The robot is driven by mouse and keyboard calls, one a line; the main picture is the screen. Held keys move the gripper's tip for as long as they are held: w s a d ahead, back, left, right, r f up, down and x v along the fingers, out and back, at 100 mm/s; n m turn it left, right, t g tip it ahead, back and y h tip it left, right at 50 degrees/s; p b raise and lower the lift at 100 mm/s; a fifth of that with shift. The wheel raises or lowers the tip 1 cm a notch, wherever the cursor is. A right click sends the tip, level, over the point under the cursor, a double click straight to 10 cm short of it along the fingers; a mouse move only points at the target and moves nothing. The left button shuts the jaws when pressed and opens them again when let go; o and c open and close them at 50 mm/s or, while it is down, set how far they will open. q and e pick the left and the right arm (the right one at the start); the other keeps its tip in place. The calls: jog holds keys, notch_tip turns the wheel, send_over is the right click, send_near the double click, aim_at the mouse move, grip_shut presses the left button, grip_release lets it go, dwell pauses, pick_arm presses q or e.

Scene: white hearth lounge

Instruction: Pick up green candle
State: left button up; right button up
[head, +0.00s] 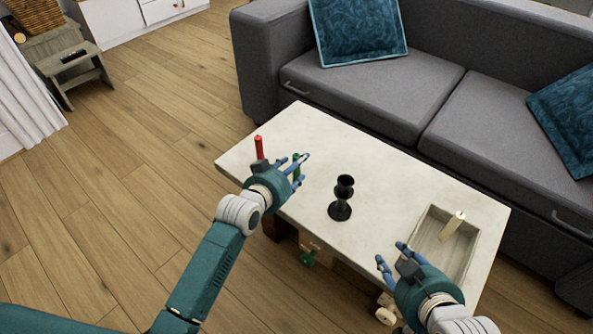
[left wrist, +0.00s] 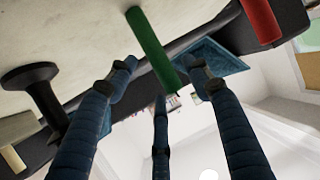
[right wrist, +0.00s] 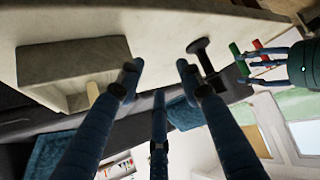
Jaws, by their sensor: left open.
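The green candle (head: 296,165) stands on the coffee table, partly hidden behind my left gripper (head: 298,166) in the head view. In the left wrist view the green candle (left wrist: 151,46) lies between the spread fingers of my left gripper (left wrist: 160,75). The fingers are open, and I cannot tell whether any finger touches the candle. It also shows in the right wrist view (right wrist: 238,58). My right gripper (head: 391,257) hangs over the front right part of the table, its fingers apart and empty, near the tray.
A red candle (head: 259,147) stands just left of the green one. A black candle holder (head: 341,197) stands mid-table. A tray (head: 467,262) with a cream candle (head: 452,225) is at the right. A grey sofa (head: 385,95) borders the table's far side. The table's back middle is clear.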

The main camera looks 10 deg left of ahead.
pick_arm(q)
jog(key=b+x, duration=0.1)
jog(key=x, duration=0.1)
jog(key=shift+w+f, duration=0.15)
jog(key=shift+w, duration=0.15)
jog(key=shift+w+d, duration=0.1)
jog(key=shift+w, duration=0.05)
grip_shut()
pick_arm(e)
jog(key=w+a+r+t+y, duration=0.1)
jog(key=w+a+r+t, duration=0.1)
jog(key=w+r+t, duration=0.1)
notch_tip(320, 180, up, 2)
jog(key=shift+w+r, duration=0.25)
jog(key=shift+w, duration=0.6)
